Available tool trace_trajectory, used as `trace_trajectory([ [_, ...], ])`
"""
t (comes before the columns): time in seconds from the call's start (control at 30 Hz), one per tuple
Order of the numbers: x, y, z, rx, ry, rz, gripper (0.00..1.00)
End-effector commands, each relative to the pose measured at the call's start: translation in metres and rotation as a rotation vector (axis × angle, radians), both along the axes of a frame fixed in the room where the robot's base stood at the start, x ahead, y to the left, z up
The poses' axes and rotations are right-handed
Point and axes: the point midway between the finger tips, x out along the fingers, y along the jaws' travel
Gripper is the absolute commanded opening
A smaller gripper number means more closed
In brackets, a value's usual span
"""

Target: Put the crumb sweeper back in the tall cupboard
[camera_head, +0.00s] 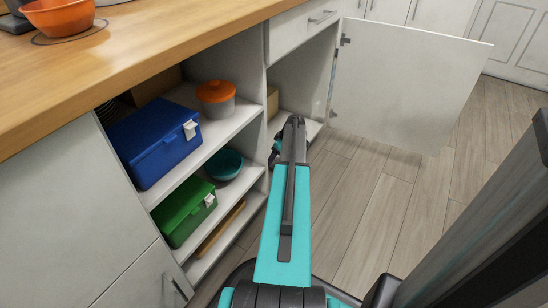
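My teal and black arm (285,222) reaches forward from the bottom of the view to the open compartment (303,75) under the counter. Its dark far end (276,150) is at the front of that compartment, beside the divider. My gripper's fingers cannot be made out there, as the arm hides them, so I cannot tell whether they hold anything. I cannot make out a crumb sweeper. The compartment's white door (405,80) stands wide open to the right. I cannot identify a tall cupboard for certain; white panelled doors (515,40) stand at the back right.
An orange bowl (60,15) sits on the wooden counter (140,45). The wooden floor (375,195) to the right is clear.

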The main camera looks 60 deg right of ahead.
Motion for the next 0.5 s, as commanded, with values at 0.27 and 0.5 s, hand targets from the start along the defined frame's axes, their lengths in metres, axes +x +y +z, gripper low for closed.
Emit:
trace_trajectory([
  [0.27,-0.017,0.001,0.045,-0.001,0.0,0.0,0.71],
  [0.5,-0.031,0.001,0.076,-0.001,0.0,0.0,0.71],
])
